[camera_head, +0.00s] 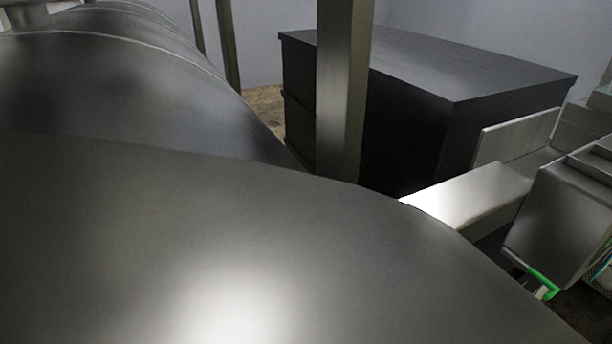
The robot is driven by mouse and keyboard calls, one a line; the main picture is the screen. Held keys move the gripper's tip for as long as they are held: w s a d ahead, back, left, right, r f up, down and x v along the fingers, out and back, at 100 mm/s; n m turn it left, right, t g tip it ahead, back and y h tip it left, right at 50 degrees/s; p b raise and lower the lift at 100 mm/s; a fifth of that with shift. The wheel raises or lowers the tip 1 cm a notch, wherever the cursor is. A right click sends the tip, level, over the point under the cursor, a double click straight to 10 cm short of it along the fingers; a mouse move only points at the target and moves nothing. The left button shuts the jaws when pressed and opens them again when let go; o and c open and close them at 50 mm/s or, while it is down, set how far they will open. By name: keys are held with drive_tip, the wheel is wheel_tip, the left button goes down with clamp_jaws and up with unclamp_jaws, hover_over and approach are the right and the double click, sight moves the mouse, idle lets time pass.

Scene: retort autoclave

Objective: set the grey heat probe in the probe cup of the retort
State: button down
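The retort (200,210) is a large, dark grey metal cylinder that fills the left and lower part of the head view. Its curved, shiny shell runs from the front toward the back left. I see neither the grey heat probe nor the probe cup in this view. My gripper is not in view, so I cannot tell what it holds.
An upright metal post (340,95) stands behind the retort. A large black box (445,75) stands beyond it. Metal box-shaped parts (565,225) crowd the right edge, with a small green piece (543,280) below. A patch of floor (264,103) shows at the back.

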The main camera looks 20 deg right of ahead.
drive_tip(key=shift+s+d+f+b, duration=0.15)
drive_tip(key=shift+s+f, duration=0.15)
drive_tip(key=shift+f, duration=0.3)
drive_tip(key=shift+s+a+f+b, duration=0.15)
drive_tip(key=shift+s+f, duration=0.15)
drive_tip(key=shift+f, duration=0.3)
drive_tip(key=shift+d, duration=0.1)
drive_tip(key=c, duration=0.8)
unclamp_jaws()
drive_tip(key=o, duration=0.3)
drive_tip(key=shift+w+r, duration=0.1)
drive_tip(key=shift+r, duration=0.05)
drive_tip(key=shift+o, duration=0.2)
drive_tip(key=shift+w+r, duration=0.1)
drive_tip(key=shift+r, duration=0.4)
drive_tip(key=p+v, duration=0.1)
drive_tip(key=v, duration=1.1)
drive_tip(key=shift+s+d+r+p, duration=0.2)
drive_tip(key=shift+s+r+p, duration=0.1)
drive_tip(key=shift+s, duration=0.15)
